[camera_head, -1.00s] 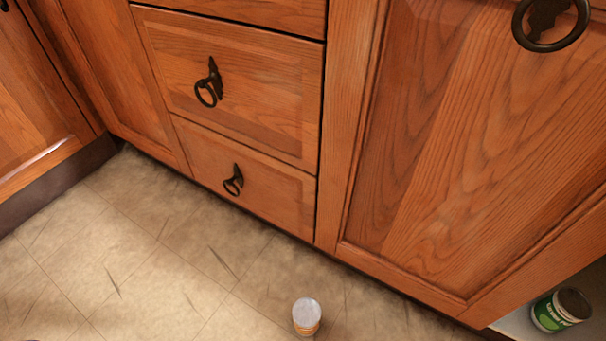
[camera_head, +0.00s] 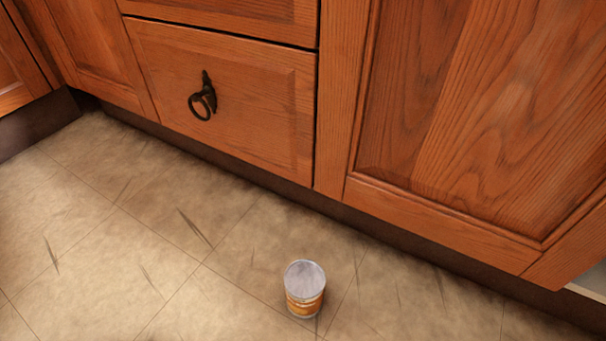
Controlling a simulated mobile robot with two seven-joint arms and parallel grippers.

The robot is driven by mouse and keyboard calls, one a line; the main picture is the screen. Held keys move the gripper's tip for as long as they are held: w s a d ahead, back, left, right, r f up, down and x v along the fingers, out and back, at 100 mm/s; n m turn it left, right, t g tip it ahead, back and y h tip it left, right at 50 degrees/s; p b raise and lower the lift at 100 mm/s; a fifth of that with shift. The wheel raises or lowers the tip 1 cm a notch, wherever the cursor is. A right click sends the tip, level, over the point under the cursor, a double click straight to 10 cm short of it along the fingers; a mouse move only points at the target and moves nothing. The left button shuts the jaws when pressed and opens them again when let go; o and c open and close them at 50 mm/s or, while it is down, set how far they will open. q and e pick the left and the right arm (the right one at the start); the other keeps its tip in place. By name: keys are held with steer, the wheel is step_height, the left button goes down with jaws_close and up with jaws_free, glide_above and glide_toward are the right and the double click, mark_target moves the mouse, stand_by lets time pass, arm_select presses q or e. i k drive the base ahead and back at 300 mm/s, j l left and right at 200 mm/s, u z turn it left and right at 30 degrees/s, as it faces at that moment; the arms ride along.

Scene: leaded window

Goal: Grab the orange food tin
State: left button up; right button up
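The orange food tin (camera_head: 305,295) stands upright on the tiled floor, at the lower middle of the head view. It has a silver-grey lid and an orange label. It stands apart from the cabinets, with bare floor around it. Neither of my grippers shows in the view.
Wooden cabinets with a drawer (camera_head: 225,95) and a door (camera_head: 450,110) stand behind the tin, above a dark toe-kick (camera_head: 215,155). A black ring handle (camera_head: 203,98) hangs on the drawer. The tiled floor (camera_head: 120,230) is clear to the left. A pale edge (camera_head: 588,290) shows at the lower right.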

mark_target(304, 279)
steer(key=i+j+z, duration=0.15)
steer(key=j, duration=0.15)
steer(key=i+j+z, duration=0.1)
steer(key=j, duration=0.25)
steer(key=i+j+z, duration=0.15)
steer(key=j, duration=0.15)
steer(key=j+z, duration=0.15)
steer(key=j, duration=0.2)
steer(key=i, duration=0.05)
